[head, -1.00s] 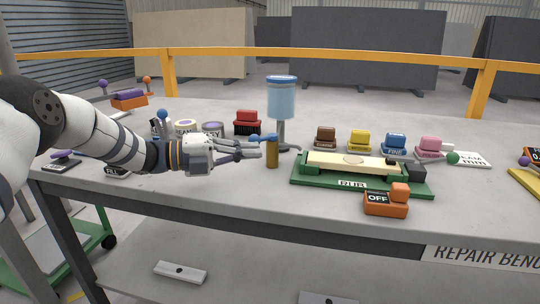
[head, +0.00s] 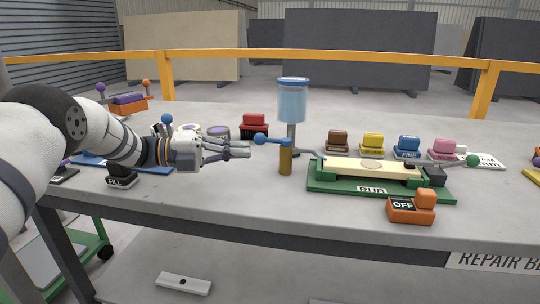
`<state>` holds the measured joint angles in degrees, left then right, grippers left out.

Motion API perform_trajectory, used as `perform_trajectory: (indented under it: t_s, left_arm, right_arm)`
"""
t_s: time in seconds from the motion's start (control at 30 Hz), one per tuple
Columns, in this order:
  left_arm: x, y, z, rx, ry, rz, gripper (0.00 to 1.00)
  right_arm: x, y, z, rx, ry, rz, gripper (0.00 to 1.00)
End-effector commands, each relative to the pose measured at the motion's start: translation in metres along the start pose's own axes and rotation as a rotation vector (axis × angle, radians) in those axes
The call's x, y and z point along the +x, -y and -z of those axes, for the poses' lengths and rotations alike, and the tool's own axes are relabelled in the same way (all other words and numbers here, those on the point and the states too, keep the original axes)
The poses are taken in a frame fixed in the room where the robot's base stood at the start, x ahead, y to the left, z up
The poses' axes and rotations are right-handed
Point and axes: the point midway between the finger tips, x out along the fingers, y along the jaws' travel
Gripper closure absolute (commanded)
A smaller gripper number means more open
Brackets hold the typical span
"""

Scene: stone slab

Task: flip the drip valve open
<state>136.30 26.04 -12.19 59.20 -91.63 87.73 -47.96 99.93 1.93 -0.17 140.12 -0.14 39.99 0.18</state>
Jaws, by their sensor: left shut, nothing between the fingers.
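The drip valve's reservoir (head: 292,104) is a clear blue cylinder with a blue cap, upright on a grey stand on the bench. A blue lever with a round knob (head: 260,140) points left, just above an upright brass-coloured cylinder (head: 286,161) in front of the stand. Whether the lever joins the cylinder or the stand is hard to tell. My left gripper (head: 248,150) is shut and empty. It points right, with its fingertips just left of and below the knob in the picture; a small gap seems to show. My right gripper is out of view.
A green rub fixture (head: 330,187) with a pale slab (head: 375,165) lies right of the valve. An orange OFF block (head: 408,210) sits in front of it. Coloured blocks stand behind. A red block (head: 254,123) and round tins (head: 218,132) stand behind my left gripper.

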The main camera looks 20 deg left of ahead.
Motion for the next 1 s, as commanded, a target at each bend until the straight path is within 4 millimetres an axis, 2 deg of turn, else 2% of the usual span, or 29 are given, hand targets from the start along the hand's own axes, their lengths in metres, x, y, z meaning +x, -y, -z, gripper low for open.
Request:
perform_trajectory:
  t_s: [0.2,0.4,0.6,1.0]
  left_arm:
    - [-0.054,-0.001,-0.002,0.000,0.003,0.000,1.00]
    - [-0.089,-0.002,-0.003,-0.001,0.001,0.001,1.00]
    - [-0.101,-0.002,-0.003,-0.002,0.000,0.002,1.00]
    - [-0.101,-0.002,-0.003,-0.002,0.000,0.002,1.00]
  right_arm:
    - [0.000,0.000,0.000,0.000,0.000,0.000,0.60]
    - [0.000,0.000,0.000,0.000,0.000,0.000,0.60]
    - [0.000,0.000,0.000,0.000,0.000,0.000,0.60]
    - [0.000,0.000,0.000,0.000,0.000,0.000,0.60]
